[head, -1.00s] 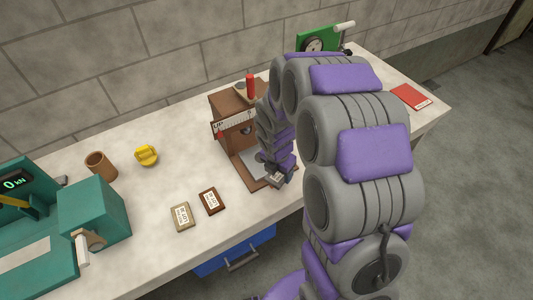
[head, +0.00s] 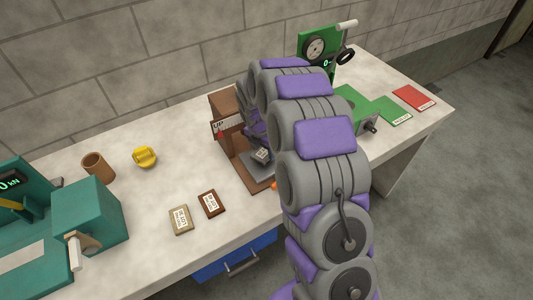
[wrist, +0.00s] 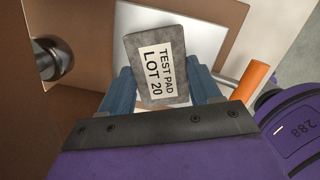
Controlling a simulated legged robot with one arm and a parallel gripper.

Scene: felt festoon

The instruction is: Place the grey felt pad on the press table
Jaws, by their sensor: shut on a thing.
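The grey felt pad (wrist: 158,40), with a white label reading TEST PAD LOT 20, is between my blue fingers in the wrist view. My gripper (wrist: 162,88) is shut on it. In the head view the pad (head: 262,155) shows small at the front opening of the brown press (head: 222,105). My gripper (head: 257,138) is partly hidden by my arm. The press's pale grey table plate (wrist: 205,25) lies beyond and below the pad in the wrist view. The pad covers part of it, and I cannot tell whether they touch.
A round metal knob (wrist: 54,60) is at the left and an orange handle (wrist: 250,82) at the right of the wrist view. Two labelled pads, tan (head: 181,219) and brown (head: 211,203), lie left of the press. A teal machine (head: 92,215) and a green one (head: 318,45) flank it.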

